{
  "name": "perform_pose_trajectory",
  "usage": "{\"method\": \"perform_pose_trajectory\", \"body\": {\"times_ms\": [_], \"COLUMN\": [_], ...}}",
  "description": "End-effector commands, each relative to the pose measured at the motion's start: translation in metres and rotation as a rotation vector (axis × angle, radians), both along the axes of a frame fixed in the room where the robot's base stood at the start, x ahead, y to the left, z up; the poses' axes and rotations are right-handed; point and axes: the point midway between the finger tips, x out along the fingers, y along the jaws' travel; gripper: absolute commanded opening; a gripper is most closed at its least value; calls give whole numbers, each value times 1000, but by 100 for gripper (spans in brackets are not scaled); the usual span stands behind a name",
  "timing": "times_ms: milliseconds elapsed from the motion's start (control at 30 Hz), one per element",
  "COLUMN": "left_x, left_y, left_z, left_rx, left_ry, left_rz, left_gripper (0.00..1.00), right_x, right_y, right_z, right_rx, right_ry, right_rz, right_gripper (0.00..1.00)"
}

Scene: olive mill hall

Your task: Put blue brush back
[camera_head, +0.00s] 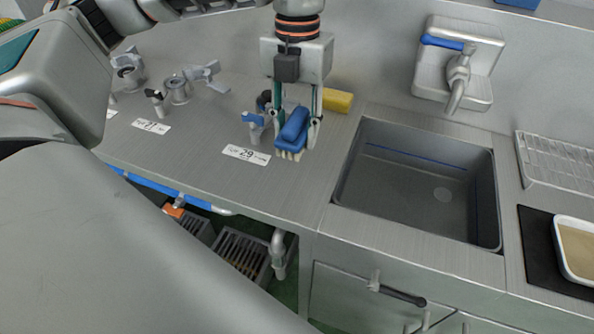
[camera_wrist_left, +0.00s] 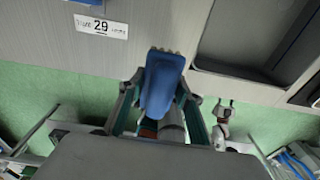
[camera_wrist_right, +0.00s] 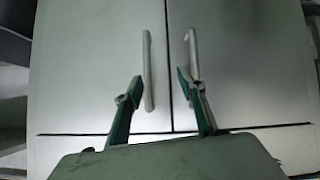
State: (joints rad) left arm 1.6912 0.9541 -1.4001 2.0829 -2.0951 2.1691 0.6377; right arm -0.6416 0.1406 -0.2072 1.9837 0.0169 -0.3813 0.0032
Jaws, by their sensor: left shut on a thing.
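The blue brush (camera_head: 293,130) has a blue body and pale bristles pointing down. My left gripper (camera_head: 297,132) is shut on it over the steel counter (camera_head: 215,128), just right of the label marked 29 (camera_head: 246,154). In the left wrist view the brush (camera_wrist_left: 161,82) sits between the fingers of the left gripper (camera_wrist_left: 160,98), bristles toward the top. I cannot tell whether the bristles touch the counter. My right gripper (camera_wrist_right: 156,88) shows only in its own wrist view; its fingers are apart and empty in front of a cabinet with two upright bar handles (camera_wrist_right: 149,70).
A sink (camera_head: 418,185) lies right of the brush, with a blue-handled tap (camera_head: 458,70) behind it. A yellow sponge (camera_head: 337,100) lies behind the gripper. Grey valve fittings (camera_head: 180,88) and a label marked 27 (camera_head: 150,125) are at left. A wire rack (camera_head: 560,160) is far right.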

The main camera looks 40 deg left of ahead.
Motion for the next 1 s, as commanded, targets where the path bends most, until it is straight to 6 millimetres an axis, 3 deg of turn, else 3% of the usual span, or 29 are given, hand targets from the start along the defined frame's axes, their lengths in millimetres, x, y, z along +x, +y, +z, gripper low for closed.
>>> {"method": "perform_pose_trajectory", "body": {"times_ms": [100,300,533,800,1000], "left_x": [-1,0,0,0,0], "left_y": [0,0,0,0,0], "left_z": [-32,-64,-77,-113,-113], "left_rx": [0,0,0,0,0], "left_ry": [6,2,0,1,-2], "left_rz": [-2,-1,-2,-2,-2], "left_gripper": [13,13,13,13,13], "right_x": [1,6,9,6,6], "right_y": [-1,-3,-3,-3,-3], "right_z": [-2,2,2,-6,-5], "right_rx": [-3,-6,-7,-12,-13], "right_ry": [-3,-17,-21,-13,-14], "right_rz": [0,-2,-1,0,1], "right_gripper": [40,40,40,40,40]}}
